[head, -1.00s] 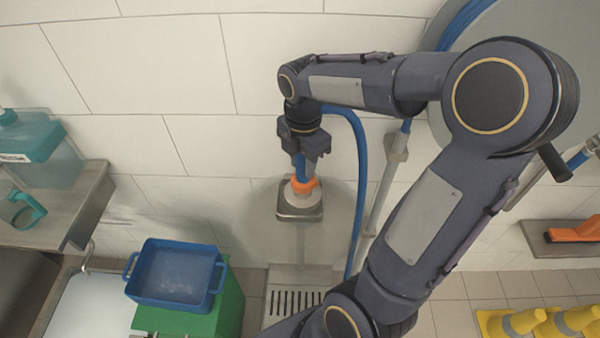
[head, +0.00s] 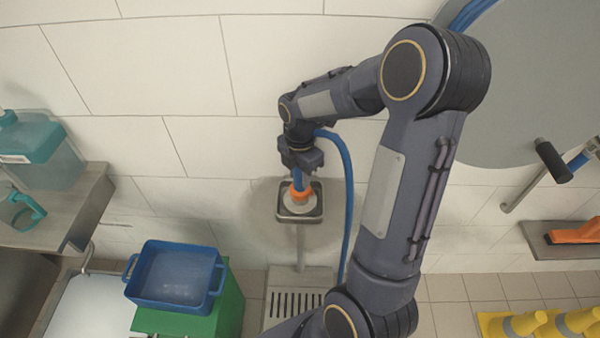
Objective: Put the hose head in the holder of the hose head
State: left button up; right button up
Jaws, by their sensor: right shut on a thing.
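My right gripper (head: 301,160) is shut on the blue hose head (head: 300,180), just above its orange collar (head: 299,195). The hose head points down, close to upright. Below the collar is a pale round part that sits within the outline of a square metal holder (head: 313,214) on a thin post. From this steep angle I cannot tell whether the head rests in the holder or is just above it. The blue hose (head: 348,190) loops from the gripper down to the right and passes behind my arm. My left gripper is out of view.
A floor drain grate (head: 290,305) lies below the post. A blue basin (head: 175,275) on a green block (head: 230,305) stands at the lower left. A metal shelf (head: 60,215) is at the left, and a wall shelf with an orange tool (head: 575,234) is at the right.

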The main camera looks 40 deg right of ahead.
jog(key=shift+f, duration=0.15)
jog(key=o, duration=1)
